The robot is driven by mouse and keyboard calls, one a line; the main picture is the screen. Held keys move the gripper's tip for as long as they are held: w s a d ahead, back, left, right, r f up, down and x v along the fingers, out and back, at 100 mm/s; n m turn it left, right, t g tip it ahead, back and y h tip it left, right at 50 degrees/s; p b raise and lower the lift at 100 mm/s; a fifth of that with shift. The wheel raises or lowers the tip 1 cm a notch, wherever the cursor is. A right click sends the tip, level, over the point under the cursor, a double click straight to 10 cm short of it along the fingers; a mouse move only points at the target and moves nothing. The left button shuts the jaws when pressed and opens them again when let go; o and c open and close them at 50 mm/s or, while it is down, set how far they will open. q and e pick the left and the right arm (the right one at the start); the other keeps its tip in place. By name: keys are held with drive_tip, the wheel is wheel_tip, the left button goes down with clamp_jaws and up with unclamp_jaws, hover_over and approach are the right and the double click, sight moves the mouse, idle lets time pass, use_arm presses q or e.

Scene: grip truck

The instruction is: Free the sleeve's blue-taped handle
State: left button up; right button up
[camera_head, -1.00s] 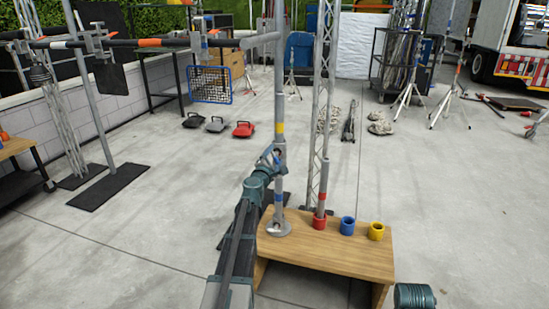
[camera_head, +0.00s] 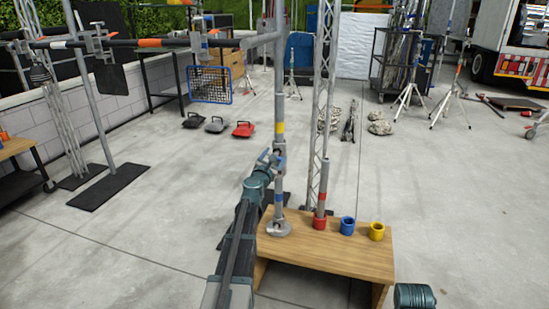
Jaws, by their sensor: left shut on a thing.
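The grey upright post with its sleeve (camera_head: 279,180) stands in a round metal foot (camera_head: 278,228) on a wooden bench. It carries a yellow tape band (camera_head: 279,128) above and a blue band (camera_head: 278,197) lower down. My left gripper (camera_head: 273,156) is at the sleeve's collar between these bands, touching its left side. It is shut on the small blue-marked handle there. The fingers hide most of the handle, so its exact angle is unclear. My right gripper is out of view; only a dark part of my right arm shows at the bottom right.
The wooden bench (camera_head: 350,252) holds a red cup (camera_head: 319,223) with a second post in it, a blue cup (camera_head: 347,226) and a yellow cup (camera_head: 377,231). A lattice truss (camera_head: 320,120) stands behind. A horizontal bar (camera_head: 170,43) crosses the upper left.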

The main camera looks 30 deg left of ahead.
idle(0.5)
use_arm(q)
drive_tip(key=o, duration=1.3)
drive_tip(key=v, duration=1.4)
drive_tip(key=shift+w+a+f, duration=0.1)
